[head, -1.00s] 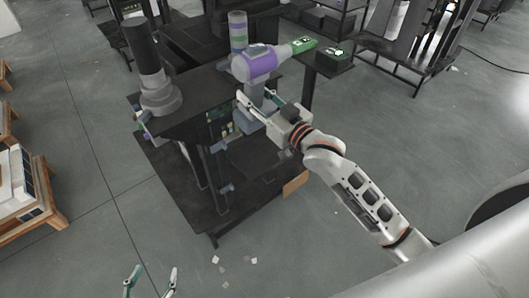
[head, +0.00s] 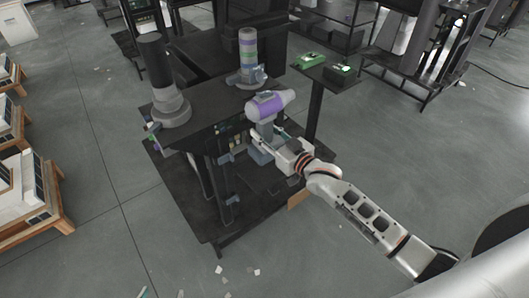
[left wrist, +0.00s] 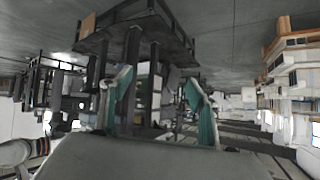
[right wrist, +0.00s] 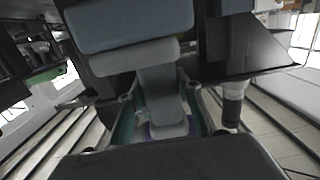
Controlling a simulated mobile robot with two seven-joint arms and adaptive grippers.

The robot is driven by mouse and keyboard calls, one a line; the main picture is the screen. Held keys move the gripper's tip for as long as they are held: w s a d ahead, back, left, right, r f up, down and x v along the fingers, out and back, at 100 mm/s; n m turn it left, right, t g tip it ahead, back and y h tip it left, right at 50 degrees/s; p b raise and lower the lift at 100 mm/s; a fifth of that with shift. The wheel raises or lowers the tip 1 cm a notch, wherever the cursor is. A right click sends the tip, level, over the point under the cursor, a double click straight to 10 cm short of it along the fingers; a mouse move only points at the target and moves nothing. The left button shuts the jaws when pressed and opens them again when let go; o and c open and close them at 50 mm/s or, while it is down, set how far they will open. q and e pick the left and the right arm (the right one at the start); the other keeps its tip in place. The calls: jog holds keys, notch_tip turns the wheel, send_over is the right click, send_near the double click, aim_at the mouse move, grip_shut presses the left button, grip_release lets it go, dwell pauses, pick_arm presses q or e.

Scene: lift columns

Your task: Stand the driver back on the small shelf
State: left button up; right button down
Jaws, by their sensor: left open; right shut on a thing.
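The driver (head: 268,107) is a purple and grey power tool with a grey handle and base. My right gripper (head: 266,136) is shut on its handle and holds it up in front of the workbench, apart from the small shelf. In the right wrist view, the driver (right wrist: 160,90) sits between the fingers. My left gripper (left wrist: 160,115) is open and empty; only a fingertip shows at the head view's bottom edge.
Wooden racks (head: 40,215) stand at left. The floor (head: 330,245) in front is largely clear.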

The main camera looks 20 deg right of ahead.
notch_tip(320, 180, down, 3)
jog(key=shift+f+b, duration=0.2)
jog(key=shift+b, duration=0.15)
jog(key=shift+f, duration=0.2)
notch_tip(320, 180, down, 4)
jog(key=shift+f+b, duration=0.1)
jog(key=shift+b, duration=0.55)
jog(key=c, duration=1.4)
grip_release()
jog(key=shift+f, duration=0.15)
